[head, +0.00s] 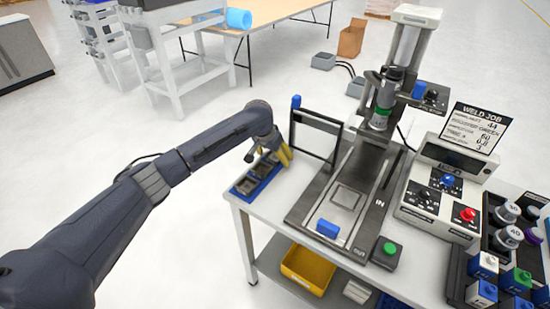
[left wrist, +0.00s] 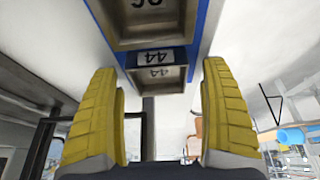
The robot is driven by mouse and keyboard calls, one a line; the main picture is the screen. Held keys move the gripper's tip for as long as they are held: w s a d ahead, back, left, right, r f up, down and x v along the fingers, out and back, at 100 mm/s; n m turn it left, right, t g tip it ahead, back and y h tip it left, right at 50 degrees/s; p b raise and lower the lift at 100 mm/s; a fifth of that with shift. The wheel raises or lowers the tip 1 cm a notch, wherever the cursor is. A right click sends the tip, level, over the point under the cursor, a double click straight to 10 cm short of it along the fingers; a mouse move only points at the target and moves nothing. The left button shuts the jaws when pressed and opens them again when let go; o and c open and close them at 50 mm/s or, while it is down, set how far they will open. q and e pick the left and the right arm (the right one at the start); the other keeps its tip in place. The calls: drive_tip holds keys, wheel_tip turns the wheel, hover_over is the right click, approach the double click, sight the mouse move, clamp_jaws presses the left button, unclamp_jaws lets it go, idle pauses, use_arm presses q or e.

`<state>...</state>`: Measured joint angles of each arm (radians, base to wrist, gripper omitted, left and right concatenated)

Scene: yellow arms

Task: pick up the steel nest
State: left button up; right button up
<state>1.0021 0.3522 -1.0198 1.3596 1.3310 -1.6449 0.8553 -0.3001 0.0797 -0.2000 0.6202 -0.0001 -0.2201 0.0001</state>
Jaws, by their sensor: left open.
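Two grey steel nests sit in a blue tray (head: 236,190) at the left end of the bench. In the left wrist view, the nearer steel nest (left wrist: 160,76) sits beside a label reading 44. The other steel nest (left wrist: 150,32) is cut off by the top edge, and its label is hard to read. My left gripper (head: 270,160) is over the tray's far end, pointing down. Its yellow fingers are open and empty, one on each side of the 44 nest in the left wrist view. Contact cannot be told. My right gripper is not in view.
A black frame (head: 318,157) stands just right of the tray. Beyond it is a press machine (head: 385,150) with a blue block (head: 328,228) at its front. A WELD JOB sign (head: 475,128) shows 44. A yellow bin (head: 307,270) is on the lower shelf.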

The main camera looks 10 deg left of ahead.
use_arm(q)
drive_tip(key=shift+r, duration=0.1)
drive_tip(key=c, duration=1.5)
drive_tip(key=shift+c, duration=0.2)
